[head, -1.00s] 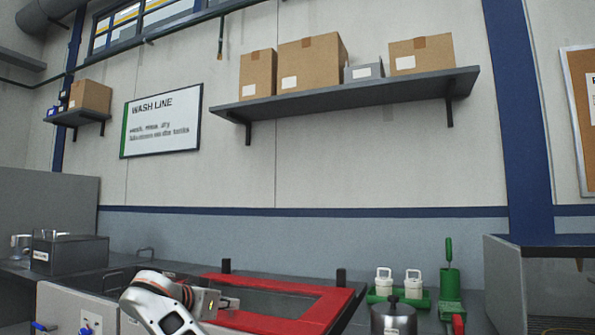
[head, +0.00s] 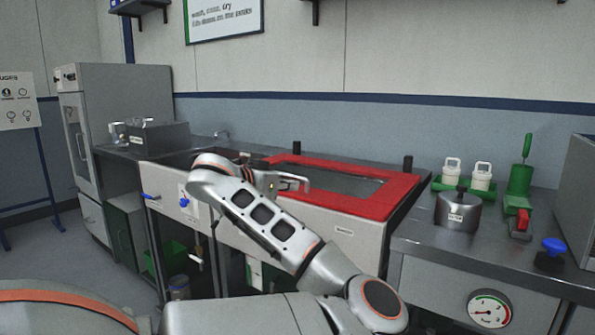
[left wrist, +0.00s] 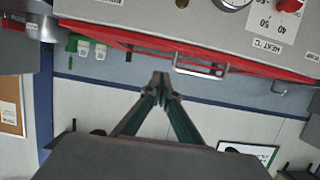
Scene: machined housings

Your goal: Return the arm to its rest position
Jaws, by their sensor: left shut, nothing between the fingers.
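My left arm reaches up from the bottom of the head view and bends at the wrist. Its gripper (head: 300,184) is in front of the red-framed basin (head: 375,205), near its front left part. In the left wrist view the gripper (left wrist: 160,80) has its two fingers together at the tips, with nothing between them. That view appears upside down, with the red frame and a metal handle (left wrist: 198,70) beyond the fingertips. My right gripper is not in view.
A steel pot (head: 458,212), white-capped containers (head: 481,177) and a green hand tool (head: 519,185) stand on the right counter. A blue knob (head: 553,246) is nearer the edge. A dark box (head: 158,137) is at the left. Open floor lies at far left.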

